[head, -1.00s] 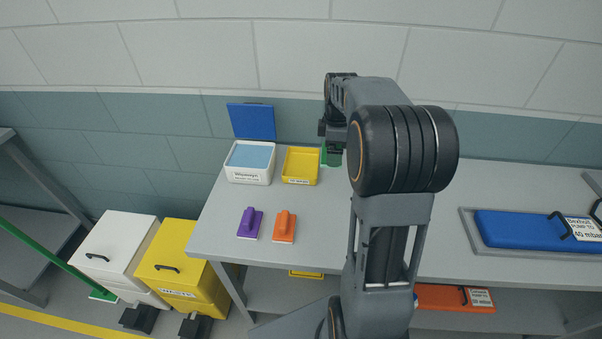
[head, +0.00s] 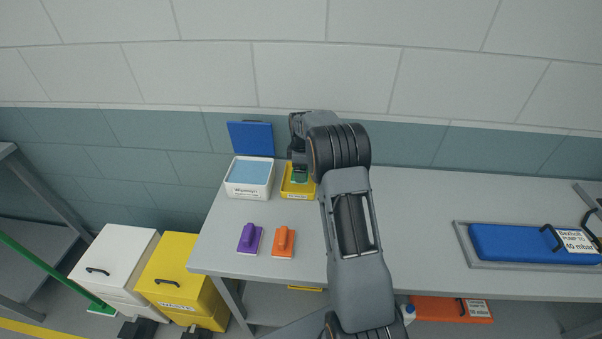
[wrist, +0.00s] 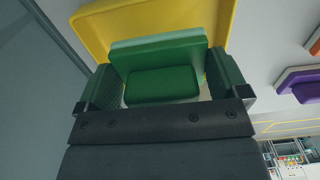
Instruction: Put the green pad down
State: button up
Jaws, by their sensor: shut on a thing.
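The green pad (wrist: 162,84) is between the two fingers of my gripper (wrist: 165,85), which is shut on it. In the head view the pad (head: 299,176) shows as a small green patch below my gripper (head: 299,168), at the yellow tray (head: 297,195). In the wrist view the yellow tray (wrist: 222,14) lies just beyond the pad, its rim around the pad's far side. I cannot tell whether the pad touches the tray's floor. A purple pad (head: 250,238) and an orange pad (head: 283,242) lie on the bench in front.
The white wipes box (head: 249,190) with its blue lid (head: 251,139) raised stands left of the tray. A blue panel (head: 520,243) lies at the bench's right. A yellow waste bin (head: 175,270) and a white bin (head: 112,250) stand on the floor at left.

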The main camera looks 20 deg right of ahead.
jog(key=shift+w+f, duration=0.2)
jog(key=shift+f, duration=0.1)
jog(key=shift+f+p, duration=0.35)
jog(key=shift+f, duration=1.25)
jog(key=shift+f, duration=0.1)
jog(key=shift+f, duration=0.15)
jog(key=o, duration=0.5)
jog(key=shift+o, duration=0.2)
jog(key=shift+r, duration=0.2)
